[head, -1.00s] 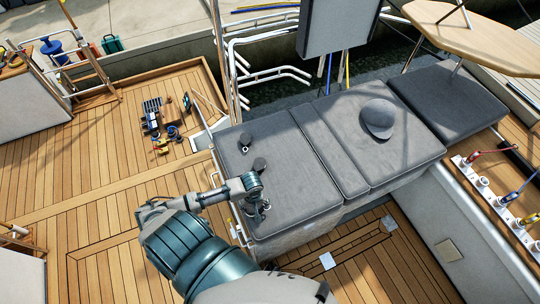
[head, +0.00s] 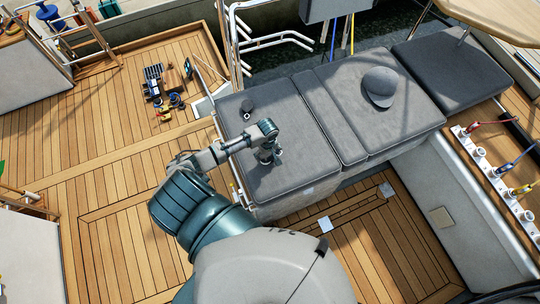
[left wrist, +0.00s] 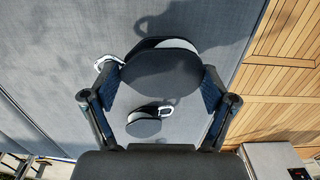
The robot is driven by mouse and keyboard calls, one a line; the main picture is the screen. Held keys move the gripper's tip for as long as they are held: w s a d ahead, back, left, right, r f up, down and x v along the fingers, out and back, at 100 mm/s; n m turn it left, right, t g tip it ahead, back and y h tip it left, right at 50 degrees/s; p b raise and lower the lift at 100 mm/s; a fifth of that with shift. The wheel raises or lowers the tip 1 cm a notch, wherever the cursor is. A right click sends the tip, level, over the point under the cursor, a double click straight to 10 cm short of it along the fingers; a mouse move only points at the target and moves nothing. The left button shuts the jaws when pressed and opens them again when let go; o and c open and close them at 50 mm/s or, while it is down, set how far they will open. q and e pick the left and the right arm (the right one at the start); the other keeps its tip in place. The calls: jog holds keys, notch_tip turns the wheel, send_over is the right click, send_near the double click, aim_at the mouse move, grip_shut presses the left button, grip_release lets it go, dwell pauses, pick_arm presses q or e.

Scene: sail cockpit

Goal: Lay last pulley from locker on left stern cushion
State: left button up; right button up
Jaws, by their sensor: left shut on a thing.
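My left gripper (head: 267,156) is over the front part of the left grey stern cushion (head: 300,170), shut on a dark, round-topped pulley (left wrist: 160,76) that sits between its fingers in the left wrist view. A pale shackle shows at that pulley's left side. I cannot tell whether it touches the cushion. Another dark pulley (head: 246,104) with a small metal shackle lies on the cushion, beyond my gripper. In the left wrist view, a smaller-looking pulley (left wrist: 145,127) lies on the cushion close by the held one. My right gripper is not in view.
A grey cap (head: 380,86) lies on the cushions to the right. A railing (head: 234,45) stands behind the left cushion. Several small items (head: 163,92) lie on the wooden deck (head: 120,170) at left. White sockets with coloured handles line the right bench.

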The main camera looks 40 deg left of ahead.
aim_at(271, 156)
pick_arm(q)
jog(key=shift+w+d, duration=0.35)
jog(key=shift+w+d+r, duration=0.1)
jog(key=shift+w+d, duration=0.2)
jog(key=shift+w, duration=0.2)
notch_tip(271, 156, down, 3)
jog(key=shift+s+f, duration=0.15)
jog(key=shift+f, duration=0.05)
jog(key=shift+a+f, duration=0.1)
jog(key=shift+a, duration=0.2)
jog(key=o, duration=1)
jog(key=shift+a, duration=0.1)
jog(key=shift+o, duration=0.4)
jog(key=shift+a+f, duration=0.1)
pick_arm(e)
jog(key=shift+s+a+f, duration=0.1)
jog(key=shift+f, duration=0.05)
